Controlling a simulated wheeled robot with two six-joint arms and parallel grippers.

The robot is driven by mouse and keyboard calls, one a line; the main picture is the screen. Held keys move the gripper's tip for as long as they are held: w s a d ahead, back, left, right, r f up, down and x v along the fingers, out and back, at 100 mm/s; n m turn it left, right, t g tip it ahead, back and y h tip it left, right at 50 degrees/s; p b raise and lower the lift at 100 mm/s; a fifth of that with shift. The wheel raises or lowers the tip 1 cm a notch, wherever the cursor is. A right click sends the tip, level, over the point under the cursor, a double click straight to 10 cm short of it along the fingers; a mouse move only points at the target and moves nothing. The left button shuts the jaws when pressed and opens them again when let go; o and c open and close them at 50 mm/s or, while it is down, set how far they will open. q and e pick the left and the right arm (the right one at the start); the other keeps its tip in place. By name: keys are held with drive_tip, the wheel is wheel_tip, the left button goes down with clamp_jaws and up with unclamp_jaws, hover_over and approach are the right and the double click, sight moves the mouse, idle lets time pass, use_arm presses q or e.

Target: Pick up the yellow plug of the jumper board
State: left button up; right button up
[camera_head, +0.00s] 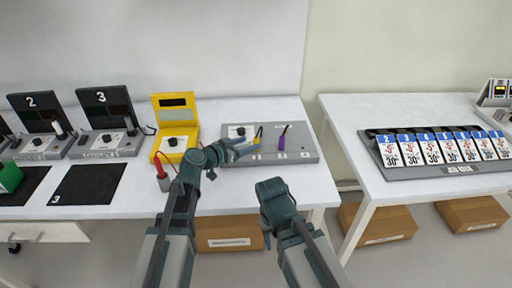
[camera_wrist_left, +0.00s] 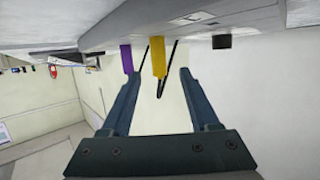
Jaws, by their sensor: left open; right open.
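The grey jumper board (camera_head: 300,157) lies at the right end of the long table. Its yellow plug (camera_head: 259,131) stands on it with a dark lead, left of a purple plug (camera_head: 281,144). My left gripper (camera_head: 246,150) is open and reaches over the board's left part. In the left wrist view the yellow plug (camera_wrist_left: 158,58) appears between the two fingertips of my left gripper (camera_wrist_left: 160,73), with the purple plug (camera_wrist_left: 127,58) near the left fingertip. I see no contact with the yellow plug. My right gripper (camera_head: 272,187) is open and empty in front of the table edge.
A yellow case (camera_head: 175,125) with a red probe (camera_head: 163,178) stands left of the board. Black-lidded testers (camera_head: 105,115) and a dark mat (camera_head: 88,184) lie farther left. A second table (camera_head: 345,112) with a card rack (camera_head: 440,172) stands right, across a gap.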

sight(254, 143)
use_arm(q)
drive_tip(key=shift+f+b+x, duration=0.15)
drive_tip(key=shift+b+x, duration=0.4)
drive_tip(key=shift+x, duration=0.8)
drive_tip(key=shift+f+b+x, duration=0.15)
drive_tip(key=shift+b+x, duration=0.35)
drive_tip(key=shift+x, duration=0.85)
drive_tip(key=shift+s+r, duration=0.1)
drive_tip(key=shift+s, duration=0.05)
clamp_jaws()
